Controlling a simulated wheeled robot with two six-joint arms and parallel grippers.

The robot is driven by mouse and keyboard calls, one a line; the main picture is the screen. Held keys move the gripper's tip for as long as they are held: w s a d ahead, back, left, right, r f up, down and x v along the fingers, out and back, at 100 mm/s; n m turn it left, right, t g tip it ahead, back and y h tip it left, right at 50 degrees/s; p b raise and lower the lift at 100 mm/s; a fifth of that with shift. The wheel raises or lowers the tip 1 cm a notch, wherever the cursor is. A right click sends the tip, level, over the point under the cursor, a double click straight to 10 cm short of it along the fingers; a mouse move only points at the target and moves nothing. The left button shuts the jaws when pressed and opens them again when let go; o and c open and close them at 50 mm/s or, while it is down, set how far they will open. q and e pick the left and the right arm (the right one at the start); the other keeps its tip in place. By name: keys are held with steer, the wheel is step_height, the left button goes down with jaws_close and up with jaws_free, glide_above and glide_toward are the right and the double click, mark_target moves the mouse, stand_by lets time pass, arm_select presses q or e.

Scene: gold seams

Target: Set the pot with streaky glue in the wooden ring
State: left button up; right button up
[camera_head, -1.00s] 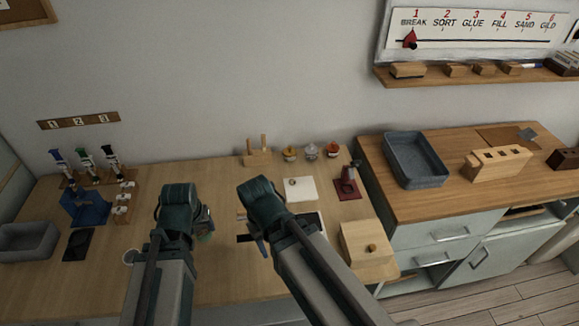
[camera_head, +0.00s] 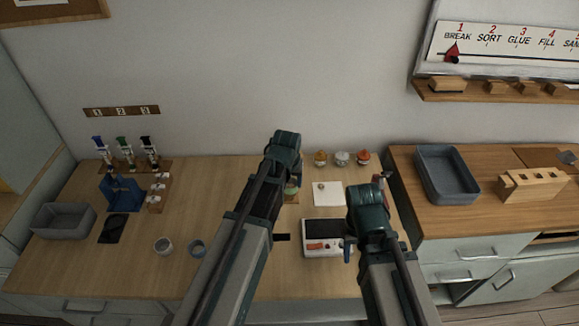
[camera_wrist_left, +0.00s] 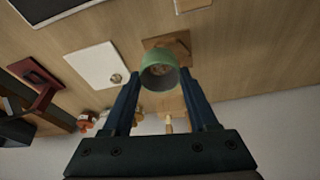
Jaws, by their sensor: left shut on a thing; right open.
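My left gripper (camera_wrist_left: 160,88) is shut on a green pot (camera_wrist_left: 157,60). The pot's open mouth faces the left wrist camera, with something brownish inside; I cannot tell whether it is streaky. In the head view the pot (camera_head: 292,188) shows just right of my left gripper, mostly hidden. A flat wooden piece (camera_wrist_left: 181,47), which may be the wooden ring, lies beyond the pot in the left wrist view. I cannot tell whether they touch. My right gripper (camera_head: 350,248) is open beside the white device.
The white device (camera_head: 322,246) and a white sheet (camera_head: 328,194) lie between the arms. Several small jars (camera_head: 342,158) line the wall. The bench's left-middle is clear.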

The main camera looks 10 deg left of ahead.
arm_select(q)
steer(key=shift+n, duration=0.3)
steer(key=w, duration=0.1)
steer(key=w+a, duration=0.2)
steer(key=shift+w+a+r, duration=0.1)
steer(key=shift+w+r, duration=0.2)
steer(key=shift+r, duration=0.1)
arm_select(e)
steer(key=shift+r, duration=0.4)
arm_select(q)
steer(key=shift+f, duration=0.2)
arm_select(e)
steer(key=shift+f, duration=0.2)
arm_select(q)
steer(key=shift+f+b, duration=2.05)
arm_select(e)
steer(key=shift+f, duration=2.05)
arm_select(q)
steer(key=shift+f+b, duration=1.45)
steer(key=shift+b, duration=0.05)
arm_select(e)
steer(key=shift+f, duration=1.5)
arm_select(q)
steer(key=o, duration=1.4)
steer(key=shift+r, duration=0.1)
arm_select(e)
steer(key=shift+r, duration=0.1)
